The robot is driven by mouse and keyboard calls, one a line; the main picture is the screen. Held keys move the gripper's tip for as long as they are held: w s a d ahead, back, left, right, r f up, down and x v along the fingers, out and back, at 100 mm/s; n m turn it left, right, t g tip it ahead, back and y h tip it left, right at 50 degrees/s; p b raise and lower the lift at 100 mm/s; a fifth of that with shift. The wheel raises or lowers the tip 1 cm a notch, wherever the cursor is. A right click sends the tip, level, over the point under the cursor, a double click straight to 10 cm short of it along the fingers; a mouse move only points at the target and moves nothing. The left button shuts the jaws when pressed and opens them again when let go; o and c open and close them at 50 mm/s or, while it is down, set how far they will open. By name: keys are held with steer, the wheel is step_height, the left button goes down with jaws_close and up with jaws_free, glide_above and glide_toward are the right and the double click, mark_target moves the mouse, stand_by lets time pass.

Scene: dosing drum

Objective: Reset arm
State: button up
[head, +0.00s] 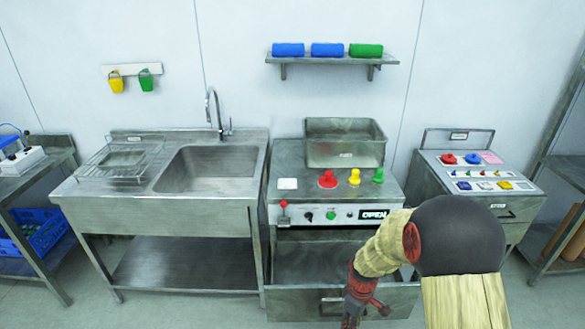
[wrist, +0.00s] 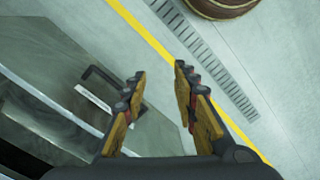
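My arm reaches in from the lower right of the head view, bent at a dark elbow. My gripper (head: 366,296) is low, in front of the open metal drawer (head: 300,268) of the dosing machine (head: 285,215). In the wrist view my gripper (wrist: 160,74) has its two fingers apart with nothing between them. Behind the fingers at the left shows a metal front with a dark handle (wrist: 100,76) and a pale label. The handle appears free of the fingers. Part of the drawer is hidden by my arm in the head view.
A display (head: 373,214) on the machine reads OPEN. A metal bin (head: 345,152) and red, yellow and green knobs are on top. A sink table (head: 215,195) stands left, a labelled cabinet (head: 440,180) right. The wrist view shows floor with a drain grate (wrist: 205,55) and a round brown object (wrist: 222,5).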

steer(key=s+r+m+t, duration=0.2)
steer(key=s+r, duration=0.5)
steer(key=r, duration=0.4)
steer(key=s+r+m+t, duration=0.2)
steer(key=s+r+m, duration=0.2)
steer(key=s+r, duration=0.3)
steer(key=s+r+m+t, duration=0.2)
steer(key=s+r, duration=0.5)
steer(key=r, duration=1)
steer(key=shift+m, duration=0.8)
